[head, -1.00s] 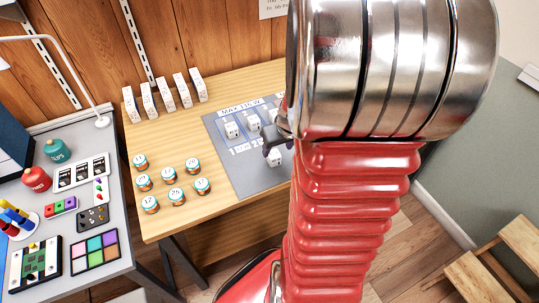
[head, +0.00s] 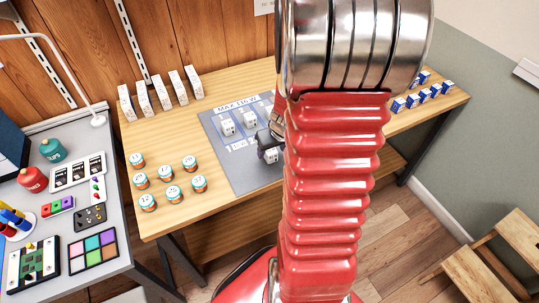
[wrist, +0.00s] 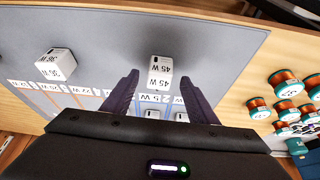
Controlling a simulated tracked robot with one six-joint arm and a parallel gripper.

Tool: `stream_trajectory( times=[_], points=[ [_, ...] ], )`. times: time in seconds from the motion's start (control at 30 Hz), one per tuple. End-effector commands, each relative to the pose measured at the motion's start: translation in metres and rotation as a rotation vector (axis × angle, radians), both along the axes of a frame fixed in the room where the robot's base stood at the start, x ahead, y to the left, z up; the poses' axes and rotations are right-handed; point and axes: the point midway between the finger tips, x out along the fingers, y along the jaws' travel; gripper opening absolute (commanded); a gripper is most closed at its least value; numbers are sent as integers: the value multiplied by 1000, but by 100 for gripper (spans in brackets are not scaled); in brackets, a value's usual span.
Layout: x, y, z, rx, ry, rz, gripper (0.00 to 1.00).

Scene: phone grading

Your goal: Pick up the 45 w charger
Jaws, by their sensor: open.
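The 45 W charger (wrist: 160,72) is a small white block labelled "45 W", upside down in the wrist view, on the grey mat (wrist: 105,45). My gripper (wrist: 160,80) is open, with one dark finger on each side of the charger's near part. No finger clearly touches it. In the head view, my gripper (head: 266,142) is over the mat's front right part, close to a white block (head: 271,156) that looks like this charger. My red arm hides the mat's right side there.
Another white charger (wrist: 55,63) stands apart, and more white blocks (head: 228,125) sit in mat lanes. Several round teal-and-copper pieces (head: 173,193) stand left of the mat. White boxes (head: 160,93) line the back; blue-white boxes (head: 412,100) stand at the right.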

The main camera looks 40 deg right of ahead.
Motion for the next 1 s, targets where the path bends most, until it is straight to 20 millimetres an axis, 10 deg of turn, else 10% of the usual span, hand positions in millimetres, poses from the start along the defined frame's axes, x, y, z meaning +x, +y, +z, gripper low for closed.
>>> stream_trajectory(
  times=[1.0],
  points=[
    [11,-4,-29,-2,1,-1,53]
  ],
)
